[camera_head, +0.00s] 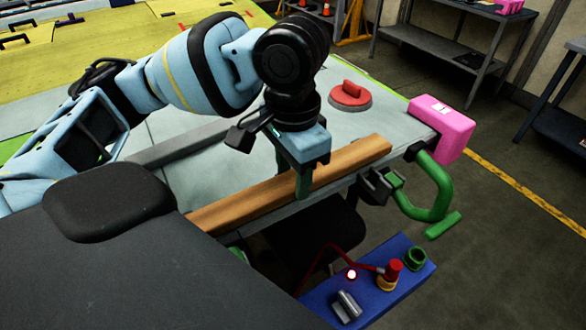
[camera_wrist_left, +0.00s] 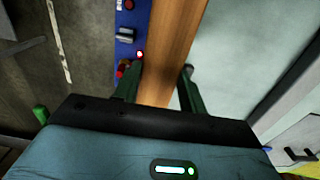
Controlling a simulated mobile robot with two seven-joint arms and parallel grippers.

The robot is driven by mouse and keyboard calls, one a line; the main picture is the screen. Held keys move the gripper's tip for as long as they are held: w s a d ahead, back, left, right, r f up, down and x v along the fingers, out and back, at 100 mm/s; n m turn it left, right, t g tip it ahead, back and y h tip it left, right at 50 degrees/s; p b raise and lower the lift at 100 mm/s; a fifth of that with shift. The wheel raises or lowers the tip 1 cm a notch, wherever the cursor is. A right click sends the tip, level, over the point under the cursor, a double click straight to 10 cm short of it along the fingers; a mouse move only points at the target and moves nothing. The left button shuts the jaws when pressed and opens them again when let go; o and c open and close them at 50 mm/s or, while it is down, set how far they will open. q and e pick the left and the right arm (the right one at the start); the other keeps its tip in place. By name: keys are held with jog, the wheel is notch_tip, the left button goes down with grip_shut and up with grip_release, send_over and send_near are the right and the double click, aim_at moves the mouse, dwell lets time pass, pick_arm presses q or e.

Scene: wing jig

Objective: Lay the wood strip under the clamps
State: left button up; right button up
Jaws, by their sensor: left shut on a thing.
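The wood strip (camera_head: 350,157) is a long orange-brown bar running slantwise along the front edge of the grey table (camera_head: 225,180). My left gripper (camera_head: 303,185) is shut on it, nearer its far right end. In the left wrist view the strip (camera_wrist_left: 175,45) passes between the two green fingers of the gripper (camera_wrist_left: 160,75). I cannot tell if the strip touches the table top. A green clamp (camera_head: 443,190) hangs at the table's right corner, just beyond the strip's end. The strip's near end is hidden behind my dark body. My right gripper does not show.
A pink block (camera_head: 441,125) sits on the far right corner, and a red round piece with a handle (camera_head: 350,95) lies on the table. A blue tray (camera_head: 412,290) with small parts is below the front edge. Open floor lies to the right.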

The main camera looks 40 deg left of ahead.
aim_at(293, 179)
pick_arm(q)
jog(key=shift+f, duration=0.4)
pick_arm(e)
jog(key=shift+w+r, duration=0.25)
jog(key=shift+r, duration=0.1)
pick_arm(q)
jog(key=o, duration=1)
jog(key=shift+s+d+f, duration=0.1)
jog(key=shift+o, duration=0.5)
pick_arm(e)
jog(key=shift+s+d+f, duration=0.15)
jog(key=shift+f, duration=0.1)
pick_arm(q)
jog(key=shift+w+a+r, duration=0.2)
jog(key=shift+r, duration=0.1)
notch_tip(293, 179, up, 13)
jog(key=p, duration=0.2)
jog(key=shift+f+p, duration=0.15)
jog(key=shift+p, duration=0.15)
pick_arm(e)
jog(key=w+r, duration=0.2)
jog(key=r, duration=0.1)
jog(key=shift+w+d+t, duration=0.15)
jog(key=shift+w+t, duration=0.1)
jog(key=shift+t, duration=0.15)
